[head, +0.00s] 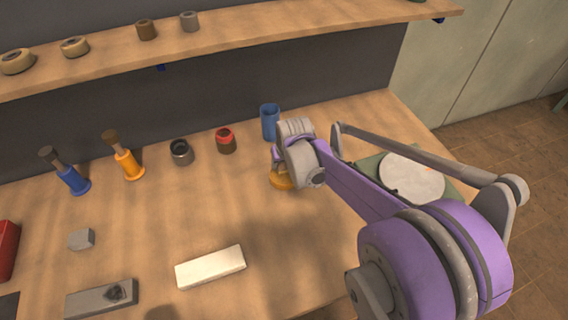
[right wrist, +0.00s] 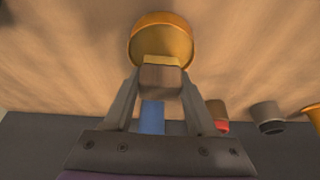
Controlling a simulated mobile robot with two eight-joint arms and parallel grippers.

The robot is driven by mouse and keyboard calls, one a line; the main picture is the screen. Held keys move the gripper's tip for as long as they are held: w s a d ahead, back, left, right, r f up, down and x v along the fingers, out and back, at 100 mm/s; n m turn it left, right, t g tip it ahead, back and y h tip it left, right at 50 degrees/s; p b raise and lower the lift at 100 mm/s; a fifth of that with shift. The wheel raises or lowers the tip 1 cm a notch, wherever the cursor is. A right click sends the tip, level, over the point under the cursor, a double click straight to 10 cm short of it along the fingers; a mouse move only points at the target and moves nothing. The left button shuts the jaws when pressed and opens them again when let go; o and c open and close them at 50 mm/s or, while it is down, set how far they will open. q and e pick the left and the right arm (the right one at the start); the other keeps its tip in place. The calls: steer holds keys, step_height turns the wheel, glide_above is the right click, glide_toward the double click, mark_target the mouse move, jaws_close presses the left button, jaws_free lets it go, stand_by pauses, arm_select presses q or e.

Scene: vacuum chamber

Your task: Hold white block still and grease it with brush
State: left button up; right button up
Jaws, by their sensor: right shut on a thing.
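The white block (head: 210,267) lies flat on the wooden table, near the front middle of the head view, with nothing touching it. My right gripper (right wrist: 160,80) is shut on the brown end of a brush-like piece (right wrist: 160,77). Below that end is a yellow part and a wide, round orange base (right wrist: 163,38); the orange base also shows under my right wrist in the head view (head: 281,183). My right arm hides most of this piece there. I cannot tell whether its base touches the table. My left gripper is not in view.
Blue (head: 73,180) and orange (head: 128,165) holders with brown tops stand at left. Dark (head: 181,152), red-brown (head: 226,141) and blue (head: 270,122) cups stand along the back. A grey block (head: 102,298) lies left of the white block. A shelf (head: 230,38) runs above.

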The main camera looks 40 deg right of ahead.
steer(key=shift+r+p, duration=1.4)
steer(key=shift+r, duration=0.9)
steer(key=shift+f, duration=0.1)
steer(key=shift+w, duration=0.1)
